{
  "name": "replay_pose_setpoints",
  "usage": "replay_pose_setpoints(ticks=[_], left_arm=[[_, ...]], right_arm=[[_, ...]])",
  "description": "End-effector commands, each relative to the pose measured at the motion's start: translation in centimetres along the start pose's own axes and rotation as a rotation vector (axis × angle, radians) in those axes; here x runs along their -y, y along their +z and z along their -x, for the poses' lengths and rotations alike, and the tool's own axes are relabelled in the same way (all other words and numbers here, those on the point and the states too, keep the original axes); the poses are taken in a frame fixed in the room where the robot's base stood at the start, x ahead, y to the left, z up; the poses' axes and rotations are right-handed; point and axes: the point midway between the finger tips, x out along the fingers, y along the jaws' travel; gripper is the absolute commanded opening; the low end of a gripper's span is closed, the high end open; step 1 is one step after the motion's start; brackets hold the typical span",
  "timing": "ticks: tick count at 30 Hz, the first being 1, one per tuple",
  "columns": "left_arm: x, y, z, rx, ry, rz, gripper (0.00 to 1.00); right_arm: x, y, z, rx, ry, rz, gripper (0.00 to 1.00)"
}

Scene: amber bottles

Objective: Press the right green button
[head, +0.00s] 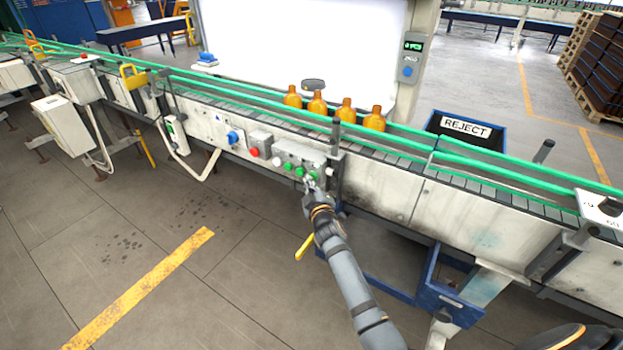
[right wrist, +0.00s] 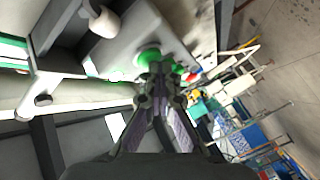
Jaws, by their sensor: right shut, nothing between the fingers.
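A grey control box on the conveyor's side carries a row of buttons in the head view. A white button (head: 276,161) is at its left, followed by green buttons (head: 288,166). The rightmost green button (head: 314,174) is partly covered by my right gripper (head: 311,184). My right gripper is shut and empty, its fingertips at the box's right end. In the right wrist view the closed fingertips (right wrist: 158,78) overlap the lower edge of a green button (right wrist: 148,58). I cannot tell whether they touch it. My left gripper is not in view.
Several amber bottles (head: 346,111) stand on the conveyor (head: 395,157) behind the box. Green guide rails (head: 480,175) run along it. A reject bin (head: 466,127) stands behind. The floor in front is open.

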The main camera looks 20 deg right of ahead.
Motion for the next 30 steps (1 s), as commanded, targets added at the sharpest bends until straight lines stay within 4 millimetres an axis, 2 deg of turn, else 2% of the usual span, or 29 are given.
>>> replay_pose_setpoints(ticks=[10,20,30], left_arm=[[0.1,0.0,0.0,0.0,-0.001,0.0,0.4],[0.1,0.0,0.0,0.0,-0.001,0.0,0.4],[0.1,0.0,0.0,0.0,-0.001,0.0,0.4]], right_arm=[[0.0,0.0,0.0,0.001,0.0,0.001,0.0],[0.9,-0.8,1.1,0.001,-0.001,0.0,0.0],[1.0,-0.9,1.3,0.0,0.0,0.0,0.0]])
